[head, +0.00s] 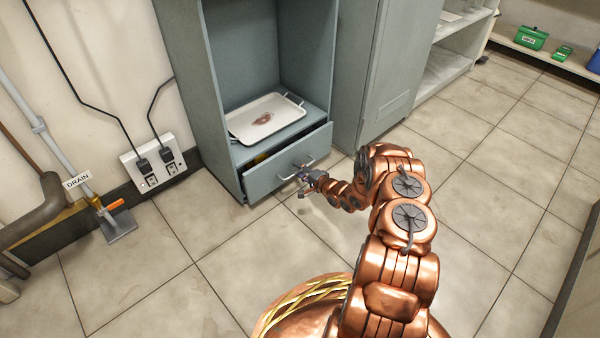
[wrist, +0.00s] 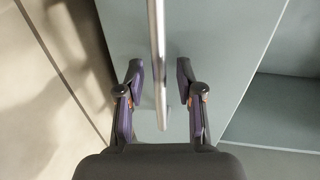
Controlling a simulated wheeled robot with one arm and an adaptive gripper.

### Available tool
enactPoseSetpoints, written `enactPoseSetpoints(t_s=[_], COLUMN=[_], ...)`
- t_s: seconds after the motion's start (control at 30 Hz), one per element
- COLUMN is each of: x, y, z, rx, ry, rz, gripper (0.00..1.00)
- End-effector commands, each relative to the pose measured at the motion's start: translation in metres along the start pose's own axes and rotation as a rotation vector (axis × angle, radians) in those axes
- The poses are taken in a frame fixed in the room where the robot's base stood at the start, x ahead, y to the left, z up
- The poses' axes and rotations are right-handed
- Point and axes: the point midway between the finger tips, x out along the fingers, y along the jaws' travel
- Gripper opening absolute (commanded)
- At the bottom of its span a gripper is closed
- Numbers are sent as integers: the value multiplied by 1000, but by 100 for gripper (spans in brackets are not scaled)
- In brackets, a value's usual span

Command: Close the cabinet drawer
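The cabinet drawer (head: 288,163) is at the bottom of a grey-blue open cabinet (head: 221,100). It stands partly pulled out, with a dark gap showing behind its front panel. A metal bar handle (head: 296,167) crosses the drawer front. My gripper (head: 303,182) is right at the handle in the head view. In the wrist view the handle bar (wrist: 157,50) runs between the two spread fingers of my gripper (wrist: 161,85), with room on both sides. The drawer front (wrist: 200,40) fills the space behind the bar. I cannot tell how deep the bar sits between the fingers.
A white tray (head: 266,118) with a brownish mark sits on the shelf above the drawer. A closed grey cabinet (head: 395,75) stands to the right. A wall outlet (head: 153,163) and a drain pipe (head: 115,222) are at the left. The tiled floor (head: 200,280) before the cabinet is clear.

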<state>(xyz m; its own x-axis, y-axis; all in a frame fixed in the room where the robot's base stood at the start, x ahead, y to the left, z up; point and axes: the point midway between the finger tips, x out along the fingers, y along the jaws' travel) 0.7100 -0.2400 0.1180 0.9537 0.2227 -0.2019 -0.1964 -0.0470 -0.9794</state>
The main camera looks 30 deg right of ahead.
Motion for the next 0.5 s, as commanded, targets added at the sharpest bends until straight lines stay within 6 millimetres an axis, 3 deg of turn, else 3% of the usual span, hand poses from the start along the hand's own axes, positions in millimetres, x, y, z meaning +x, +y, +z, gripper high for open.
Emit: enactPoseSetpoints(t_s=[0.23,0.5], x=[1,1], y=[0,0], z=[0,0], rx=[0,0], ry=[0,1], rz=[1,1], gripper=[37,10])
